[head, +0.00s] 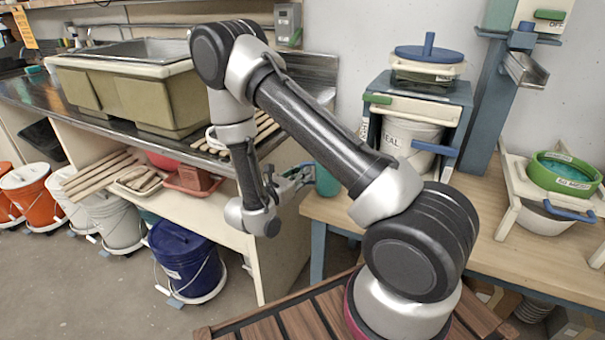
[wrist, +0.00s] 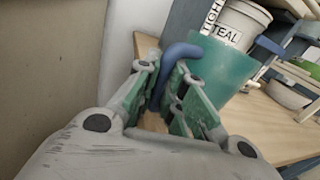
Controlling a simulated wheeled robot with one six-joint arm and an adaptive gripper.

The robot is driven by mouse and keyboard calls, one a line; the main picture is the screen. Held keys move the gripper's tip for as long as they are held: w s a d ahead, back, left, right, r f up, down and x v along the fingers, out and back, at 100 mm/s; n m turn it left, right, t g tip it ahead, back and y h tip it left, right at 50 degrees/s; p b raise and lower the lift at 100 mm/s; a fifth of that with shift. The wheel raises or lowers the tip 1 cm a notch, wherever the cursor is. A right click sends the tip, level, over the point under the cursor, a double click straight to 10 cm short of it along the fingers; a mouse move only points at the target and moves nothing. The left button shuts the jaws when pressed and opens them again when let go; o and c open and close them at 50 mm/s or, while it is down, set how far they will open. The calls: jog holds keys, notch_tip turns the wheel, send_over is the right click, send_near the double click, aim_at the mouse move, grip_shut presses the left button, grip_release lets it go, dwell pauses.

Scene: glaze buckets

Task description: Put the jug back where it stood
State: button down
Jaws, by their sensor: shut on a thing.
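The jug is teal-green with a blue handle. In the wrist view the jug (wrist: 226,68) stands just beyond my fingers, and its blue handle (wrist: 183,50) runs down between them. My gripper (wrist: 172,88) is shut on that handle. In the head view the jug (head: 327,181) shows small, partly hidden behind my arm, at the left end of the wooden table (head: 322,212). My gripper (head: 300,174) reaches it from the left. I cannot tell whether the jug's base touches the table.
A white bucket labelled TEAL (head: 408,141) stands within a blue frame behind the jug. A green sieve (head: 562,176) sits on a white stand over a bowl at the right. A sink bench (head: 150,143) is at the left. The table's front middle looks clear.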

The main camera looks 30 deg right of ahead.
jog(key=shift+f, duration=0.6)
jog(key=c, duration=1.4)
grip_release()
jog(key=shift+c, duration=0.2)
jog(key=shift+a, duration=0.1)
